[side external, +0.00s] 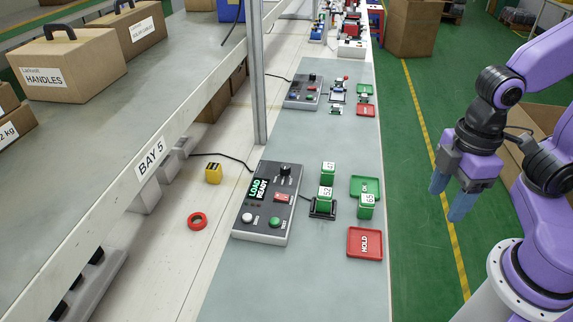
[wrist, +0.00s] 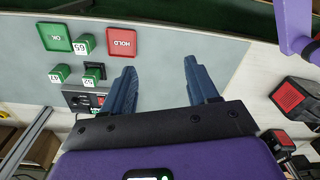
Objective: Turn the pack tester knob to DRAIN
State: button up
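The pack tester (side external: 268,203) is a grey box on the bench with a lit display reading LOAD READY (side external: 261,188). Its black knob (side external: 285,170) is at the top right of the panel; I cannot read its setting. The panel also has a red switch, a white button and a green button (side external: 275,222). In the wrist view the tester (wrist: 82,98) is partly hidden behind my gripper. My gripper (side external: 450,200) is right of the bench, away from the tester. Its blue fingers are apart and empty, as the wrist view also shows (wrist: 164,82).
Green packs stand right of the tester: 52 (side external: 324,200) on a black cradle, 47 (side external: 328,172) behind it, and 65 (side external: 366,205) by the green OK tray (side external: 362,183). A red HOLD tray (side external: 365,243) is nearer. A metal post (side external: 258,80) rises behind the tester.

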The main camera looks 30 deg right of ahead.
jog(key=w+a+y, duration=0.1)
jog(key=w+a, duration=0.4)
jog(key=w, duration=0.6)
jog(key=t+y, duration=0.2)
jog(key=y, duration=0.1)
send_over(286, 166)
jog(key=s+d, duration=0.3)
jog(key=d, duration=0.3)
notch_tip(286, 166, down, 8)
jog(key=shift+n, duration=0.4)
jog(key=x, duration=1.7)
jog(key=shift+d+f, duration=0.2)
jog(key=shift+d, duration=0.1)
jog(key=c, duration=1)
